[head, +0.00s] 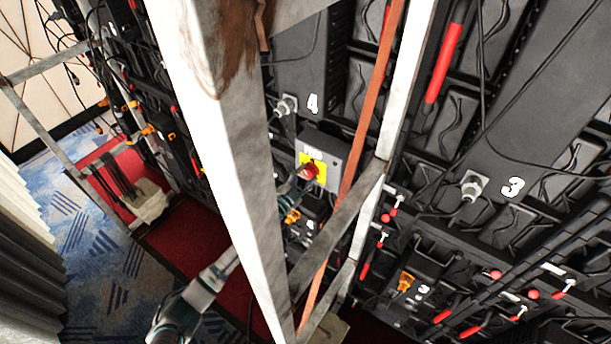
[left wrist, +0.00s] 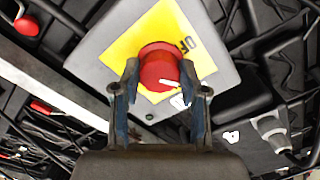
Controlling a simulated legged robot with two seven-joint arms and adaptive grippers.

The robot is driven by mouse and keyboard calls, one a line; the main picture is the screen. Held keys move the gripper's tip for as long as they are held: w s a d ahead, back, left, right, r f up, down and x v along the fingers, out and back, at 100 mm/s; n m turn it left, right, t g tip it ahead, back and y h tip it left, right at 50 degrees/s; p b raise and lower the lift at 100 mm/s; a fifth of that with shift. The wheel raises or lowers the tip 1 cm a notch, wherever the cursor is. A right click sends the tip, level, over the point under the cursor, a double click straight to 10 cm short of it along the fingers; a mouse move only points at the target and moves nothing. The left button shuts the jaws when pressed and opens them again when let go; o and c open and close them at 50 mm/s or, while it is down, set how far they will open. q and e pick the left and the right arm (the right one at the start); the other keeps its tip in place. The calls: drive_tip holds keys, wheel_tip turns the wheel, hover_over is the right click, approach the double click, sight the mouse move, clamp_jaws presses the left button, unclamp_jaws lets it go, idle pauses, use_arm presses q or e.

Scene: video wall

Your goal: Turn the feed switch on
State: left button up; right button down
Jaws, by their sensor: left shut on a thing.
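The feed switch is a round red knob (head: 311,170) on a yellow plate, on the front of a grey box (head: 335,150) fixed to the black video-wall back. In the left wrist view the red knob (left wrist: 160,62) sits between the two fingers of my left gripper (left wrist: 160,85), which is shut on it. "OFF" shows on the plate to the upper right; a lower label is partly hidden by a finger. A white mark on the knob points right and slightly down. In the head view my left gripper (head: 302,174) is small and partly behind a white post. My right gripper is not in view.
A large white post (head: 225,130) stands close in front, crossing my left arm. A thinner metal post (head: 408,80) and a slanted brace (head: 340,225) stand right of the box. An orange strap (head: 372,110) and black cables hang nearby. Blue carpet (head: 85,230) lies at left.

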use_arm(q)
drive_tip(key=m, duration=0.5)
drive_tip(key=shift+p, duration=0.4)
drive_tip(key=shift+f+m, duration=0.15)
drive_tip(key=shift+m, duration=0.85)
drive_tip(key=o, duration=1)
drive_tip(key=shift+o, duration=0.7)
drive_tip(key=v, duration=1.2)
